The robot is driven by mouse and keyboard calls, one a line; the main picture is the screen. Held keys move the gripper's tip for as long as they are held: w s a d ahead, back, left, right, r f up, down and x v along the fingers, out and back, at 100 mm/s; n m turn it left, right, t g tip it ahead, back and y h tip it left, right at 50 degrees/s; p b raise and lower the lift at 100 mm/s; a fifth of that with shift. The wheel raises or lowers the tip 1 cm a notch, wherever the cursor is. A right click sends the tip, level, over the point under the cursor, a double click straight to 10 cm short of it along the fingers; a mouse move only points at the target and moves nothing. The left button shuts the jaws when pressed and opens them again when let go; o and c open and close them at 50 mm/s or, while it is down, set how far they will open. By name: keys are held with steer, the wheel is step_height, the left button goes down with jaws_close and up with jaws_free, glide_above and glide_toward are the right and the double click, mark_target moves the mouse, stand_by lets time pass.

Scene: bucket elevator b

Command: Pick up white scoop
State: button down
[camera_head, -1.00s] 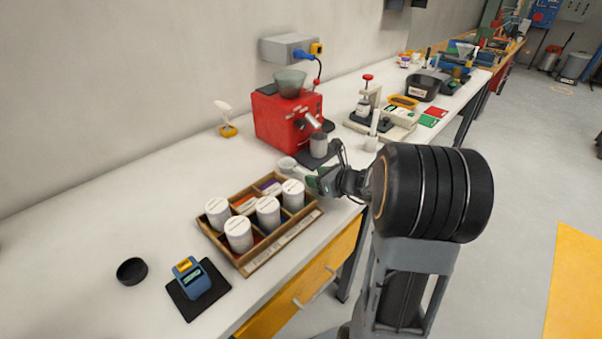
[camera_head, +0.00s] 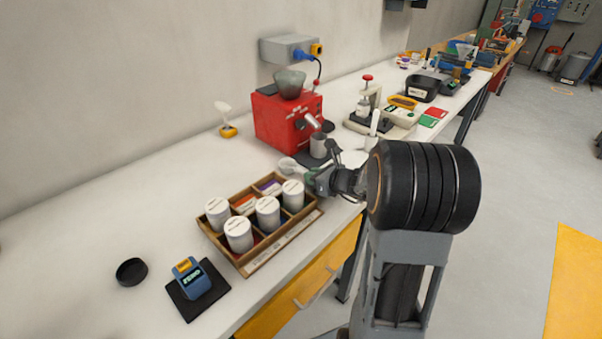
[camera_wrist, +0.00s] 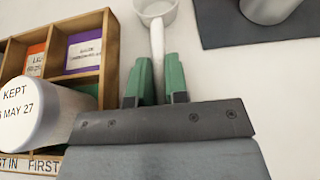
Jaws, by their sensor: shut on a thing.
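The white scoop (camera_wrist: 156,12) shows at the top of the wrist view, with its round bowl pointing away from me and its handle running back between my fingers. In the head view the scoop (camera_head: 287,164) is a small white shape just ahead of my gripper, between the wooden box and the red machine. My gripper (camera_wrist: 158,85) has green fingers, one on each side of the scoop's handle, and is shut on it. In the head view my gripper (camera_head: 308,179) is low over the bench. I cannot tell whether the scoop touches the bench.
A wooden box (camera_head: 272,254) with white jars stands left of my gripper, close by. A red machine (camera_head: 276,120) with a grey cup (camera_head: 318,145) on a dark mat stands behind. A blue device (camera_head: 192,277) sits at the front left.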

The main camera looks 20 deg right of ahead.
steer(key=shift+r, duration=0.45)
step_height(320, 180, up, 2)
steer(key=shift+r+p, duration=0.15)
steer(key=shift+p, duration=0.25)
steer(key=s+d+r+p, duration=0.2)
steer(key=s+d+r, duration=0.7)
steer(key=w+a+f+n+g+y+b, duration=0.1)
steer(key=w+f, duration=0.1)
steer(key=f, duration=0.1)
steer(key=w+a+f+n+g+y+b, duration=0.1)
steer(key=w+f+n, duration=0.1)
steer(key=f, duration=0.2)
steer(key=w+a+f+n+g+y+b, duration=0.1)
steer(key=w+f+y, duration=0.1)
steer(key=f, duration=0.2)
steer(key=shift+b, duration=0.35)
steer(key=shift+f, duration=0.6)
